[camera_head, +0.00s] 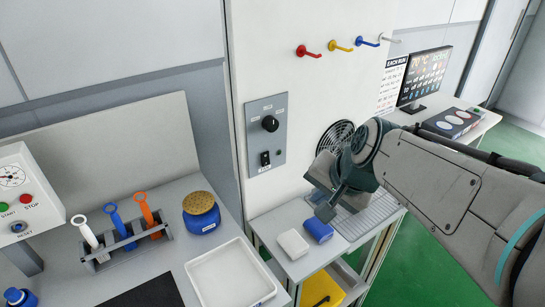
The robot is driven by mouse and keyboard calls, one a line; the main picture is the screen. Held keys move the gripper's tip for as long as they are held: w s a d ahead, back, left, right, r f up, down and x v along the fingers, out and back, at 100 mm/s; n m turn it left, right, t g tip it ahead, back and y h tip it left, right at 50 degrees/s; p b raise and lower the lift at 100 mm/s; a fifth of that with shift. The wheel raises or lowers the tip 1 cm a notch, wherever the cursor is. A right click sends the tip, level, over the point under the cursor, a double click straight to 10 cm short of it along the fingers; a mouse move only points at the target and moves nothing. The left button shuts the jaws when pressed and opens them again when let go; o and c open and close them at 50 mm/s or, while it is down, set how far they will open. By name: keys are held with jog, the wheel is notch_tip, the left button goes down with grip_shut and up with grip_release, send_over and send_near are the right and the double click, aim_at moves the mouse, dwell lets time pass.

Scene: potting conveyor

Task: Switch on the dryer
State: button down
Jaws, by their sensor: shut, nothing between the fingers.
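A grey control panel (266,136) is fixed to the white wall in the middle of the head view. It carries a round black knob (270,123) and, below it, a small black switch (265,158). I cannot tell the switch's position. A round black fan grille (336,134) sits in the wall to the right of the panel, partly hidden by my arm. My gripper (325,212) is shut and empty, pointing down above the small white table, to the lower right of the panel and apart from it.
A white block (292,244) and a blue block (318,230) lie below my gripper beside a ribbed tray (372,214). Colored hooks (308,51) stick out above. Left stand a tool rack (122,250), a blue jar (201,213) and a white tray (228,273). A monitor (425,75) stands far right.

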aim_at(266, 159)
jog(key=w+a+r+m+t+y, duration=0.1)
jog(key=w+m, duration=0.1)
jog(key=w, duration=0.1)
jog(key=w+a+r+m+y+b, duration=0.1)
jog(key=w+a+r+m, duration=0.1)
jog(key=w+m, duration=0.1)
jog(key=shift+w+a+t, duration=0.3)
jog(key=shift+w+t, duration=0.1)
jog(key=shift+w, duration=0.35)
jog(key=shift+f, duration=0.15)
jog(key=shift+w+a+r+p+x, duration=0.15)
jog(key=shift+w+r+x, duration=0.15)
jog(key=shift+x, duration=1.85)
jog(key=shift+w+a+r+p+x, duration=0.2)
jog(key=shift+r+x, duration=0.1)
jog(key=shift+x, duration=1.85)
jog(key=shift+w+a+r+p+x, duration=0.15)
jog(key=shift+w+r+x, duration=0.1)
jog(key=shift+x, duration=1.95)
